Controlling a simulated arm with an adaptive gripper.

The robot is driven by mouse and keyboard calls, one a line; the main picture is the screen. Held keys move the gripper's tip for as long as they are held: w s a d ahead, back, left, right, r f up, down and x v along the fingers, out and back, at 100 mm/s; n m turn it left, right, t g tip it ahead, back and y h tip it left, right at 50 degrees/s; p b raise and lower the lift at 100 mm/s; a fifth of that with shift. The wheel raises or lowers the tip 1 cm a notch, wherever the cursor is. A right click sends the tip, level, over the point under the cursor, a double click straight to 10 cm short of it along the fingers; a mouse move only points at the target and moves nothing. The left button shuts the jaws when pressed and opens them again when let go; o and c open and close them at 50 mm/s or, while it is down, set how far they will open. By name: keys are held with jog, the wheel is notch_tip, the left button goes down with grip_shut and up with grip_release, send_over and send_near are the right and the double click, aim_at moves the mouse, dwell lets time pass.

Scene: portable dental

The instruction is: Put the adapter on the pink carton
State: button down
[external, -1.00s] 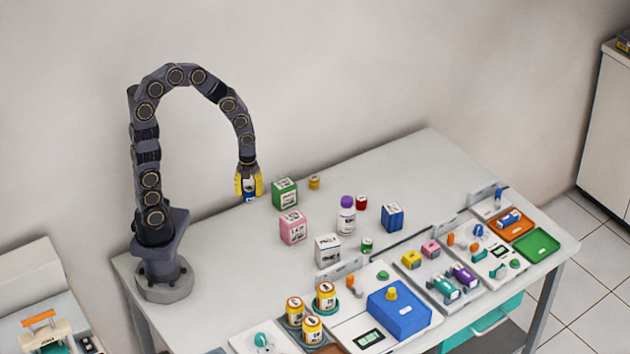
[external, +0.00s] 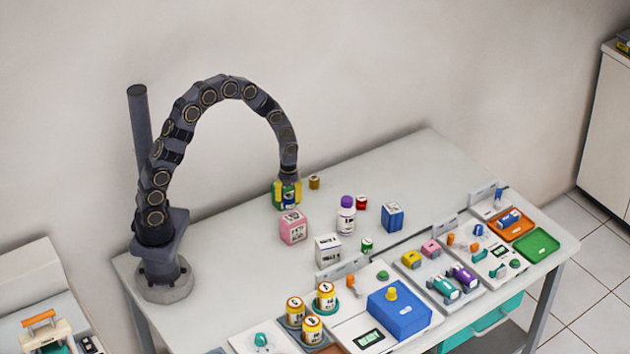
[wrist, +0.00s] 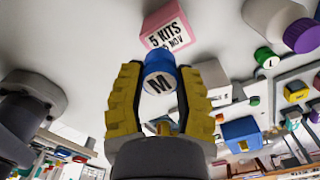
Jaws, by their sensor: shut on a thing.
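My gripper (external: 287,193) has yellow fingers and is in front of the green carton, just behind and above the pink carton (external: 293,227). In the wrist view my gripper (wrist: 160,92) is shut on a blue round piece with a white face marked M, which I take as the adapter (wrist: 160,83). The pink carton (wrist: 165,27) shows beyond it, with a white label reading "5 KITS". The adapter partly overlaps the carton in that view; I cannot tell whether they touch. In the external view the fingers mostly hide the adapter.
The green carton (external: 277,187) is partly hidden by my gripper. A white bottle with a purple cap (external: 346,217), a white carton (external: 328,249), a blue carton (external: 392,217) and small jars stand to the right. Trays line the front edge. The back right of the table is clear.

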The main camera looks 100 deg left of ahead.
aim_at(293, 217)
jog(key=shift+w+a+f, duration=0.4)
jog(key=shift+w+f, duration=0.05)
jog(key=shift+f, duration=1.7)
jog(key=c, duration=0.8)
grip_release()
jog(key=shift+f, duration=0.1)
jog(key=shift+o, duration=0.2)
notch_tip(293, 217, up, 12)
jog(key=shift+r, duration=0.15)
